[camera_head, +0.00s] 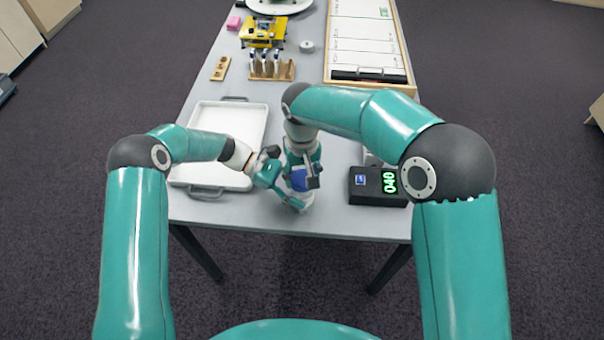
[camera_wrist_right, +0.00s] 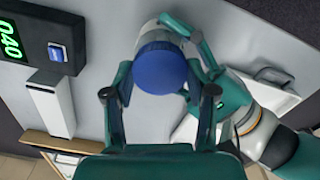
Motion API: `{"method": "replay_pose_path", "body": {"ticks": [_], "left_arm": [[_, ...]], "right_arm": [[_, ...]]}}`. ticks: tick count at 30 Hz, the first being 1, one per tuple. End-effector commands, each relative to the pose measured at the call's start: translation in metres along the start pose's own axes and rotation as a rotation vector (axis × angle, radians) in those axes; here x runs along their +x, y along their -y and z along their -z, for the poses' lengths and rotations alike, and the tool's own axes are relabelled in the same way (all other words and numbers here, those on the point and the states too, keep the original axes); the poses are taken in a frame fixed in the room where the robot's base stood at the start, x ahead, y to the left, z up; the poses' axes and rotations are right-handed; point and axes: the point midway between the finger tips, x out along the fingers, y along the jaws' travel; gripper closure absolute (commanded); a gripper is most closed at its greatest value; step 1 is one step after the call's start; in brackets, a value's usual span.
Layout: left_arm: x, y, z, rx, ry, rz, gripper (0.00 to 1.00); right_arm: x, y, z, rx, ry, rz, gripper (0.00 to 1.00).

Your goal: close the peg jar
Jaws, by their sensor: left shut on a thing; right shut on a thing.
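The peg jar is a pale, clear-looking jar (camera_head: 308,199) standing near the table's front edge; my grippers hide much of it. Its blue lid (camera_head: 298,182) is at the top of the jar, between the fingers of my right gripper (camera_head: 303,176). In the right wrist view the lid (camera_wrist_right: 160,66) lies between the two fingertips, with the jar body (camera_wrist_right: 152,33) behind it. I cannot tell whether the lid is fully seated. My left gripper (camera_head: 288,190) is shut on the jar body from the left, below the lid. Any pegs inside are hidden.
A white tray (camera_head: 258,125) with handles lies left of the jar. A black box with a green display (camera_head: 378,188) is on the right. Further back are a wooden rack (camera_head: 284,70), a yellow toy vehicle (camera_head: 264,32) and a framed whiteboard (camera_head: 366,35). The front edge is close.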

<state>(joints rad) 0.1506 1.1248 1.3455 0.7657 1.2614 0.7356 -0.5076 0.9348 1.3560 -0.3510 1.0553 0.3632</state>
Motion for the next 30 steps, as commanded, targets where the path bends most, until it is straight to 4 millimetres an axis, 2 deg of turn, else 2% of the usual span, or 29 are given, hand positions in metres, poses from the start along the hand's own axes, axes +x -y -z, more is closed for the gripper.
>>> {"method": "replay_pose_path", "body": {"ticks": [9, 11, 15, 16, 20, 30], "left_arm": [[0.0015, 0.0017, -0.0005, 0.001, 0.003, 0.007, 1.0], [0.0015, 0.0018, -0.0005, 0.001, 0.003, 0.007, 1.0], [0.0016, 0.002, -0.0004, 0.001, 0.003, 0.008, 1.0], [0.0015, 0.002, -0.0004, 0.001, 0.003, 0.008, 1.0], [0.0014, 0.0018, -0.0003, 0.001, 0.003, 0.007, 1.0], [0.0006, 0.0007, 0.0, 0.0, 0.001, 0.003, 1.0]], "right_arm": [[-0.0002, -0.0005, 0.002, 0.675, -0.007, 0.003, 0.85], [-0.0002, -0.0006, 0.002, 0.766, -0.007, 0.003, 0.85], [-0.0002, -0.0008, 0.0021, 0.75, -0.008, 0.003, 0.85], [-0.0003, -0.0008, 0.0022, 0.75, -0.008, 0.003, 0.4], [-0.0002, -0.0008, 0.0017, 0.749, -0.006, 0.002, 0.19], [-0.0016, -0.0004, 0.001, 0.747, -0.004, 0.001, 0.19]]}}
